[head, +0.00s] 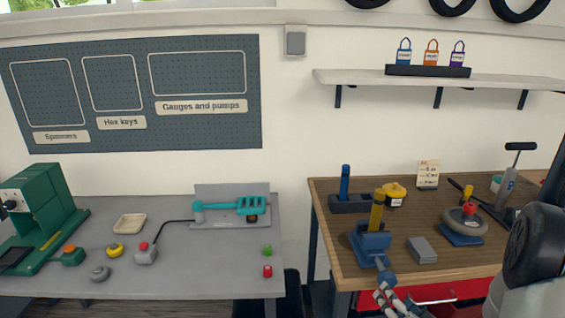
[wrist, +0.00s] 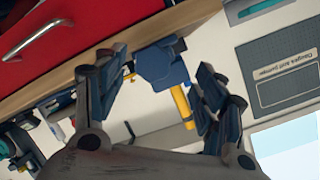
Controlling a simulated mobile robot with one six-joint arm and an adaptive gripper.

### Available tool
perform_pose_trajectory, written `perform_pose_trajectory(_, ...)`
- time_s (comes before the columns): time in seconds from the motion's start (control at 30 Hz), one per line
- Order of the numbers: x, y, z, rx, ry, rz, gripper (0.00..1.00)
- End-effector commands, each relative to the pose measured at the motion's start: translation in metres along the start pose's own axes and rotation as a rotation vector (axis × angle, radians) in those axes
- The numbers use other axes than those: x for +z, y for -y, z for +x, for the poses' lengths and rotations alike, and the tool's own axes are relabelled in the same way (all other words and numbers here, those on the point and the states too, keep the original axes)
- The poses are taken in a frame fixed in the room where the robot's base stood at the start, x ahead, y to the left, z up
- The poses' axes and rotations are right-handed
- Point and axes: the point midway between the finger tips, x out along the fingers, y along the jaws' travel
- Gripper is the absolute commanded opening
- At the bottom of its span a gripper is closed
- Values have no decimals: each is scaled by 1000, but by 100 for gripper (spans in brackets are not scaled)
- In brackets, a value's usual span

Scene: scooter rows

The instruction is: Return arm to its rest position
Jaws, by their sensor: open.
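My gripper (head: 385,300) shows at the bottom of the head view, in front of the wooden bench's near edge. In the wrist view my gripper (wrist: 160,68) has its two dark fingers spread wide with nothing held between them. Beyond the fingers stands a blue vise (head: 374,243) with a yellow cylinder (head: 377,212) upright in it. The vise (wrist: 160,65) also shows between the fingers in the tilted wrist view. In the head view the gripper is just below the vise's handle; whether they touch, I cannot tell.
The wooden bench (head: 335,265) also holds a grey block (head: 422,250), a blue holder (head: 350,204), a yellow-topped round item (head: 394,194) and a pump (head: 506,185). A red drawer front (wrist: 50,30) is close to the gripper. A grey bench (head: 190,275) stands left, across a gap.

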Motion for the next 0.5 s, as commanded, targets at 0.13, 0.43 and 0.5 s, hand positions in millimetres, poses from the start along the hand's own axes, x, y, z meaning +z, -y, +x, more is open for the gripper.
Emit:
perform_pose_trajectory(0.13,-26,26,-1,133,95,-213,64)
perform_pose_trajectory(0.43,-55,82,-62,371,285,-457,64)
perform_pose_trajectory(0.5,-54,99,-85,405,335,-486,64)
